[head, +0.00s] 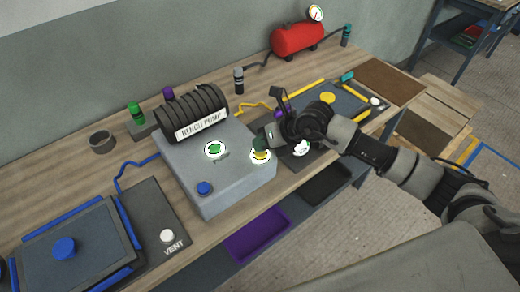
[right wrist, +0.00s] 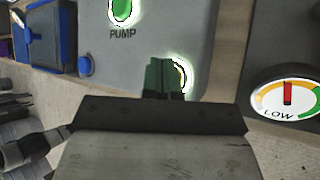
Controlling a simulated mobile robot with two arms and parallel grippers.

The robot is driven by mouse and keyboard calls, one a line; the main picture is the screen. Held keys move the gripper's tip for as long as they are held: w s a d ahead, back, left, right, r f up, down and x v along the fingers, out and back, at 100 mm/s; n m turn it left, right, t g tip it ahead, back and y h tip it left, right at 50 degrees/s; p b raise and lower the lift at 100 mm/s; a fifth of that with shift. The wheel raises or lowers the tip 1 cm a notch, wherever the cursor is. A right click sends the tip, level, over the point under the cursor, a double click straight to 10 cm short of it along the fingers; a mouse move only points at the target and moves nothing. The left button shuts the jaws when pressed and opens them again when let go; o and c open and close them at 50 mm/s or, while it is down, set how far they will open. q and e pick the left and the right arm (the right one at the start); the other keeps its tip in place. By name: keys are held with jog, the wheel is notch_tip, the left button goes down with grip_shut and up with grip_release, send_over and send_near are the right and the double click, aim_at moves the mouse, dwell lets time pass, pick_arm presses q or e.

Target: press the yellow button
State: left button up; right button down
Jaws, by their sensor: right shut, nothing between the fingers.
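The yellow button (head: 260,157) sits in a white ring on the right part of the grey bench pump box (head: 222,190). My right gripper (head: 259,144) is shut and empty, its tips over the far side of the button in the head view. In the right wrist view the shut dark green fingers (right wrist: 163,78) hide most of the yellow button (right wrist: 180,74); only its right edge and ring show. I cannot tell whether the tips touch it. My left gripper is not in view.
A green button (head: 215,149) marked PUMP and a blue knob (head: 204,188) share the box top. A gauge (right wrist: 287,96) reading LOW stands to the right. A vent panel (head: 150,217) lies at left.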

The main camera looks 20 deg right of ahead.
jog(key=shift+r, duration=0.1)
jog(key=shift+r+p, duration=2.15)
jog(key=shift+r, duration=0.9)
